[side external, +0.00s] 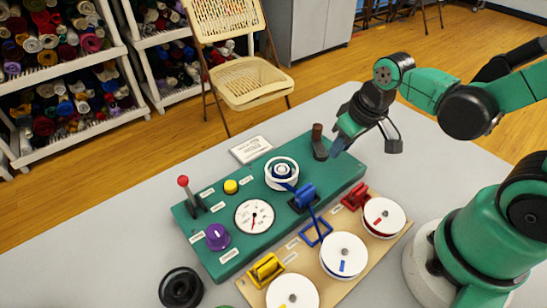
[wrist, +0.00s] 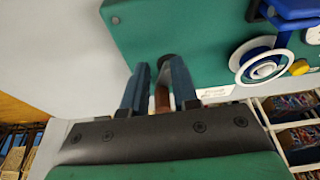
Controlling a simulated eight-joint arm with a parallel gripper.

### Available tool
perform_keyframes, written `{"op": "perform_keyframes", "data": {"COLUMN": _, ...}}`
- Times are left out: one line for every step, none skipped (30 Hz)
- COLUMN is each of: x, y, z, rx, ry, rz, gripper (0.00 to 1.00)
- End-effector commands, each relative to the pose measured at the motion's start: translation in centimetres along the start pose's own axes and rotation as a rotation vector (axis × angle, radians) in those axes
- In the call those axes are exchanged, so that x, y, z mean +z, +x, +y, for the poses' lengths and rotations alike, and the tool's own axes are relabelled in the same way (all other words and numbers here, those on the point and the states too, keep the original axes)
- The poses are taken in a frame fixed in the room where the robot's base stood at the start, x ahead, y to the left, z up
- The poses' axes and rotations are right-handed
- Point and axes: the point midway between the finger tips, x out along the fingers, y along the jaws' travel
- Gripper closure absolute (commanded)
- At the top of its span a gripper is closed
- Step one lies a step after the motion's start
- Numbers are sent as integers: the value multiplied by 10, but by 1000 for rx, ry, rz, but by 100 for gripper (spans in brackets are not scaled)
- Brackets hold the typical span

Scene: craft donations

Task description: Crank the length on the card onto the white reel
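The white reel (side external: 282,172) stands on the green board with blue ribbon on it; it also shows in the wrist view (wrist: 262,66). The crank's brown handle (side external: 318,131) stands upright at the board's far right end. My gripper (side external: 338,147) is just right of the handle, fingers apart. In the wrist view the handle (wrist: 161,99) shows between the open fingers (wrist: 158,66); I cannot tell whether they touch it. Blue ribbon runs from the blue-marked spool (side external: 344,250) through a blue guide (side external: 305,196). The card (side external: 250,149) lies behind the board, its writing unreadable. A dial (side external: 254,216) faces up.
The green board (side external: 205,205) also carries a red-knobbed lever (side external: 184,182), a yellow button (side external: 231,187) and a purple knob (side external: 217,236). Red-marked (side external: 384,215) and yellow-marked (side external: 292,292) spools sit in front. A black ring (side external: 181,287) lies at left.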

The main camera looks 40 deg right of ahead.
Motion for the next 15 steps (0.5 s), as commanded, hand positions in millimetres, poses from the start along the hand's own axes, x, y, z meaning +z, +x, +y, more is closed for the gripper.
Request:
{"op": "perform_keyframes", "data": {"x": -2, "y": -6, "z": 0, "rx": -1, "ry": -1, "rz": 5, "gripper": 77}}
{"op": "perform_keyframes", "data": {"x": -3, "y": -9, "z": 0, "rx": -1, "ry": -1, "rz": 6, "gripper": 77}}
{"op": "perform_keyframes", "data": {"x": -4, "y": -14, "z": -1, "rx": -2, "ry": -1, "rz": 6, "gripper": 77}}
{"op": "perform_keyframes", "data": {"x": -6, "y": -17, "z": -1, "rx": -2, "ry": -2, "rz": 6, "gripper": 77}}
{"op": "perform_keyframes", "data": {"x": -7, "y": -20, "z": -1, "rx": -2, "ry": -2, "rz": 7, "gripper": 77}}
{"op": "perform_keyframes", "data": {"x": -8, "y": -24, "z": -1, "rx": -3, "ry": -2, "rz": 7, "gripper": 77}}
{"op": "perform_keyframes", "data": {"x": -10, "y": -27, "z": -1, "rx": -3, "ry": -2, "rz": 8, "gripper": 77}}
{"op": "perform_keyframes", "data": {"x": -10, "y": -31, "z": -1, "rx": -3, "ry": -2, "rz": 8, "gripper": 77}}
{"op": "perform_keyframes", "data": {"x": -11, "y": -35, "z": -1, "rx": -3, "ry": -2, "rz": 8, "gripper": 77}}
{"op": "perform_keyframes", "data": {"x": -12, "y": -38, "z": -1, "rx": -3, "ry": -2, "rz": 8, "gripper": 77}}
{"op": "perform_keyframes", "data": {"x": -14, "y": -41, "z": -1, "rx": -4, "ry": -2, "rz": 9, "gripper": 77}}
{"op": "perform_keyframes", "data": {"x": -15, "y": -45, "z": -1, "rx": -4, "ry": -2, "rz": 9, "gripper": 77}}
{"op": "perform_keyframes", "data": {"x": -16, "y": -48, "z": -1, "rx": -4, "ry": -2, "rz": 9, "gripper": 77}}
{"op": "perform_keyframes", "data": {"x": -17, "y": -51, "z": -1, "rx": -4, "ry": -3, "rz": 9, "gripper": 77}}
{"op": "perform_keyframes", "data": {"x": -18, "y": -54, "z": -1, "rx": -4, "ry": -3, "rz": 9, "gripper": 77}}
